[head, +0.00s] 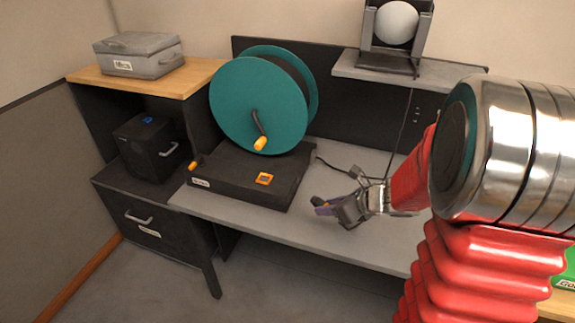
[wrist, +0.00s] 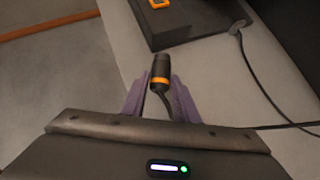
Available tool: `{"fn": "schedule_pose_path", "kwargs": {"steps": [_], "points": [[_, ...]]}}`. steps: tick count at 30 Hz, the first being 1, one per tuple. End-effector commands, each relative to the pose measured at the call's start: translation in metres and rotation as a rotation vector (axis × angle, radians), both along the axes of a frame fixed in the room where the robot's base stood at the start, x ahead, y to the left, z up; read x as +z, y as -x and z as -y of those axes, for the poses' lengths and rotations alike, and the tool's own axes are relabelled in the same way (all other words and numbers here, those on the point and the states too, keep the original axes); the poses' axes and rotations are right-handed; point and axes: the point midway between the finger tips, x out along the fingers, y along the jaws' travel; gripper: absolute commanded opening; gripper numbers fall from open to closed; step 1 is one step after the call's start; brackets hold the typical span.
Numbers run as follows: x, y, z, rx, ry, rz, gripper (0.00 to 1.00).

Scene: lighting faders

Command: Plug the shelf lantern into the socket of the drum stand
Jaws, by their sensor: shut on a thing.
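The shelf lantern (head: 397,22), a pale globe in a dark frame, stands on the grey shelf, and a thin cord hangs below it. My gripper (head: 328,207) is shut on a black plug with an orange band (wrist: 159,72), held between the purple fingers of my gripper (wrist: 158,90) in the wrist view. The plug's cable runs back between the fingers. The drum stand (head: 225,185) is a black base under a teal drum (head: 255,105). Its orange-framed socket (head: 265,179) is on top, left of my gripper, and shows partly at the top of the wrist view (wrist: 158,3). The plug is apart from the socket.
Another cable (wrist: 236,30) leaves the stand's side and lies across the grey desk (head: 245,227). An orange crank handle (head: 260,143) sticks out from the drum. A black box (head: 147,148) and a grey case (head: 138,54) stand at left. The desk front is clear.

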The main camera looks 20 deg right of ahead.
Motion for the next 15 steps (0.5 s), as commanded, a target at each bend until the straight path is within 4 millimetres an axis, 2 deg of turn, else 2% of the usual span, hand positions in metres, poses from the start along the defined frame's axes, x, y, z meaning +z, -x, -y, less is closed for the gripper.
{"fn": "schedule_pose_path", "kwargs": {"steps": [1,6,15], "points": [[0.005,-0.009,-0.010,-0.022,0.002,0.002,0.04],[0.017,-0.036,-0.032,-0.128,0.001,0.003,0.04],[0.037,-0.074,-0.074,-0.299,0.000,0.002,0.04]]}}
